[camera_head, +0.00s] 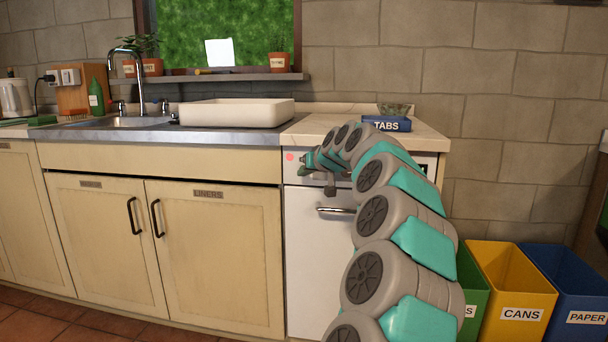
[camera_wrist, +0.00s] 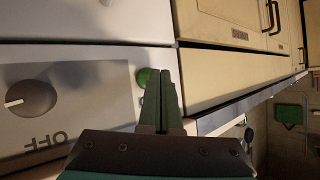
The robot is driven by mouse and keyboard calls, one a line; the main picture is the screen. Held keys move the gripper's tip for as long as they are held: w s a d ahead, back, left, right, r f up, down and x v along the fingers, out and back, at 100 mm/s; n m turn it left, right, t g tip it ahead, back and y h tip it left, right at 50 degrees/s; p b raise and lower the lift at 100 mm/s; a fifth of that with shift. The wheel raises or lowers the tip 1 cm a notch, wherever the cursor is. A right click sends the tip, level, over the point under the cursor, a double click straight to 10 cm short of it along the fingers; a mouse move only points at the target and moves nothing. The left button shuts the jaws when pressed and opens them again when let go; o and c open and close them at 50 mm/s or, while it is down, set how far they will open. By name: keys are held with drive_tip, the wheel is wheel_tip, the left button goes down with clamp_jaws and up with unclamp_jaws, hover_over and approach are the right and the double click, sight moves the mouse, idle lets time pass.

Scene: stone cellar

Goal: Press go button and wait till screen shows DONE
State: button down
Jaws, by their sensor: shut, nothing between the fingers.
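The white appliance (camera_head: 315,260) under the counter has a control panel along its top, mostly hidden by my arm in the head view. In the wrist view, a round green button (camera_wrist: 143,76) sits on the panel, partly covered by my fingers. My gripper (camera_wrist: 162,72) is shut and empty, its fingertips beside the button; I cannot tell whether they touch it. My gripper also shows small at the panel in the head view (camera_head: 306,163). A dark dial (camera_wrist: 31,98) with a white pointer is next to an OFF label. I can read no screen in either view.
A red round mark (camera_head: 290,157) shows at the panel's left end. The appliance's door handle (camera_head: 335,210) sticks out below. The TABS box (camera_head: 387,124) is on the counter above. Bins, including a yellow CANS bin (camera_head: 512,285), stand to the right. Floor at the left is clear.

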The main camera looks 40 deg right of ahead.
drive_tip(key=shift+s+a, duration=0.2)
drive_tip(key=shift+a, duration=0.05)
drive_tip(key=s+a+b, duration=0.2)
drive_tip(key=s+a, duration=0.1)
drive_tip(key=shift+s+a, duration=0.15)
drive_tip(key=shift+a, duration=0.25)
idle(0.7)
